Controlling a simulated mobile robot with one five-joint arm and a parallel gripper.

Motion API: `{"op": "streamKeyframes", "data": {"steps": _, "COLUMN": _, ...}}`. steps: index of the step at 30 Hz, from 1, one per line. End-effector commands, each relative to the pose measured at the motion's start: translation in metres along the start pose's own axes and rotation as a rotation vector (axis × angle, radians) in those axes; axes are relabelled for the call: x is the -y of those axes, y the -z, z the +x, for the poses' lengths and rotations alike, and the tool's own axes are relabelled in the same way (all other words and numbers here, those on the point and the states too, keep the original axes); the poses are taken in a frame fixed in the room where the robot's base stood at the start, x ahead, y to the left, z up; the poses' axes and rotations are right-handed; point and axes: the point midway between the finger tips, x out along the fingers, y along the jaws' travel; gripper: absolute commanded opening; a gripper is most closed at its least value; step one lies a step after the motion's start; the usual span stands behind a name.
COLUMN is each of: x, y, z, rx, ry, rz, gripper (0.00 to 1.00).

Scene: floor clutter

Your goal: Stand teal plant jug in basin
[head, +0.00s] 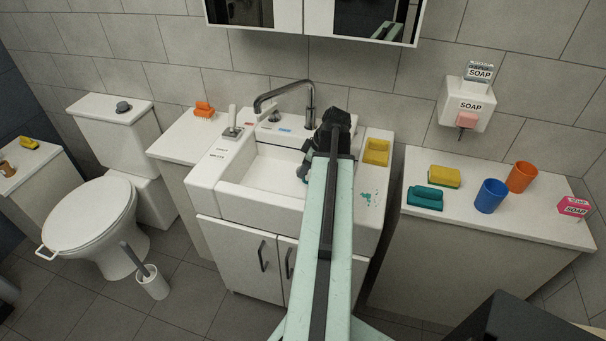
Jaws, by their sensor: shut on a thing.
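The white basin (232,203) is set in the cabinet at the centre, below a dark tap (309,95). My gripper (322,142) is over the right part of the basin, seen from behind along my arm. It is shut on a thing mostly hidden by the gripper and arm. A small dark teal part, seemingly of the teal plant jug (303,173), shows just left of the gripper, over the basin. I cannot tell whether the jug is upright or touches the basin floor. The fingertips are hidden.
A yellow block (376,152) lies on the basin's right rim. The right counter holds a teal block (425,197), a yellow sponge (444,176), a blue cup (491,196) and an orange cup (521,177). A toilet (90,212) stands left. The basin's left half is clear.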

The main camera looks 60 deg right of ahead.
Motion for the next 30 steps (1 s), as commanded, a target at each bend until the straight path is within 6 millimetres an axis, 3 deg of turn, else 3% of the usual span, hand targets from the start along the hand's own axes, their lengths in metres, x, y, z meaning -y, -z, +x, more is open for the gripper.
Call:
{"op": "streamKeyframes", "data": {"steps": 5, "x": 0.0, "y": -0.001, "z": 0.003, "rx": 0.0, "ry": 0.0, "rz": 0.0, "gripper": 0.0}}
{"op": "streamKeyframes", "data": {"steps": 6, "x": 0.0, "y": -0.001, "z": 0.003, "rx": 0.0, "ry": 0.0, "rz": 0.0, "gripper": 0.16}}
{"op": "streamKeyframes", "data": {"steps": 8, "x": 0.0, "y": -0.001, "z": 0.002, "rx": 0.0, "ry": 0.0, "rz": 0.0, "gripper": 0.32}}
{"op": "streamKeyframes", "data": {"steps": 20, "x": 0.0, "y": 0.002, "z": -0.002, "rx": 0.0, "ry": 0.001, "rz": -0.001, "gripper": 0.32}}
{"op": "streamKeyframes", "data": {"steps": 26, "x": 0.001, "y": 0.004, "z": -0.028, "rx": 0.0, "ry": 0.001, "rz": 0.0, "gripper": 0.32}}
{"op": "streamKeyframes", "data": {"steps": 30, "x": 0.001, "y": 0.006, "z": -0.06, "rx": 0.0, "ry": 0.0, "rz": 0.0, "gripper": 0.32}}
